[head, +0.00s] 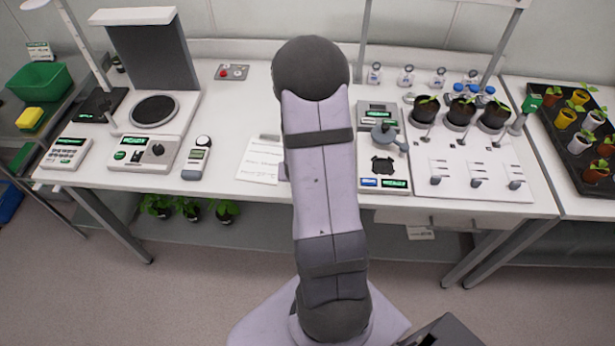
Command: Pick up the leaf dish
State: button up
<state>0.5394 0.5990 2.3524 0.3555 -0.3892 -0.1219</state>
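I cannot clearly pick out a leaf dish on the white bench (230,150). A dark round plate (154,109) lies on the white stand with a tall grey back panel at the left. A small grey round piece with a side arm (385,134) sits on the white instrument right of my arm, above a dark irregular patch (382,166). I cannot tell whether any of these is the dish. My arm rises through the middle of the head view and hides part of the bench. My gripper is not visible.
Several black pots with seedlings (461,110) stand at the right, behind levers on a white panel. Small bottles (406,75) stand behind. A handheld meter (196,158) and a paper sheet (261,161) lie left of my arm. A tray of potted plants (580,145) is far right.

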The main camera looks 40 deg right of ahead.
jog(key=shift+w+d+f, duration=0.2)
jog(key=shift+f, duration=0.25)
jog(key=c, duration=0.8)
jog(key=shift+r, duration=0.15)
